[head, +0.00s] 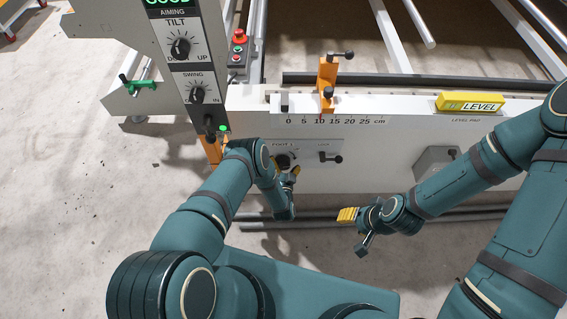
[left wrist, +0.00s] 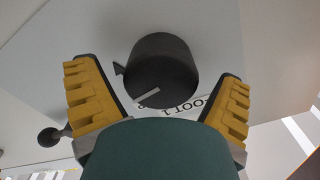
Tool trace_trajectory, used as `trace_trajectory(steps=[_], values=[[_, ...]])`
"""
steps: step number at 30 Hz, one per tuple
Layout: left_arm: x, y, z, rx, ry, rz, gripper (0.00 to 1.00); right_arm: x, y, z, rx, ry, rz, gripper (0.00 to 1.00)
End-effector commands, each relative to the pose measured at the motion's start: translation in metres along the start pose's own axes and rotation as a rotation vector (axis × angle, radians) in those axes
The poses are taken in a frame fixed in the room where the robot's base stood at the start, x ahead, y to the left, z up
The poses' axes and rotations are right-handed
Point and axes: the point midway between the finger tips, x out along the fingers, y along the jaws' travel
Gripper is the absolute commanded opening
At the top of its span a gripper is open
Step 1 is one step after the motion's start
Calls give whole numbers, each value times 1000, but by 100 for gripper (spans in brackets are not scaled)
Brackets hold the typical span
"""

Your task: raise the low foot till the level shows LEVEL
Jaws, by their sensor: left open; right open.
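The black foot knob (head: 284,161) sits on a plate on the gantry's white front beam, partly hidden by my left arm. In the left wrist view the knob (left wrist: 160,72) has a pale pointer line, and the label by it (left wrist: 205,103) reads upside down, seemingly FOOT 1. My left gripper (head: 291,172) is open, with its yellow fingers on either side of the knob and a gap to each; I cannot tell contact. The yellow level (head: 470,103) lies on the level pad; its face bears the word LEVEL. My right gripper (head: 358,222) is open and empty, before the beam.
A small lever (head: 330,157) is right of the knob. A grey box (head: 436,160) is further right on the beam. An orange clamp (head: 327,80) stands above a centimetre scale. A control panel (head: 184,75) with TILT and SWING dials stands left, its top showing GOOD.

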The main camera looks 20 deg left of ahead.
Motion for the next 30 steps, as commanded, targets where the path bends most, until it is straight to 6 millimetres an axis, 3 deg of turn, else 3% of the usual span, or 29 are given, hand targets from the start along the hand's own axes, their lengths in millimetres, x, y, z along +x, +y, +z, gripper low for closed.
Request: trace_trajectory(steps=[5,18,30], values=[[-6,1,0,0,-1,2,94,0,0,0,0,0,0,47],[-67,0,0,0,-1,1,94,0,0,0,0,0,0,47],[-75,0,0,0,0,0,94,0,0,0,0,0,0,47]])
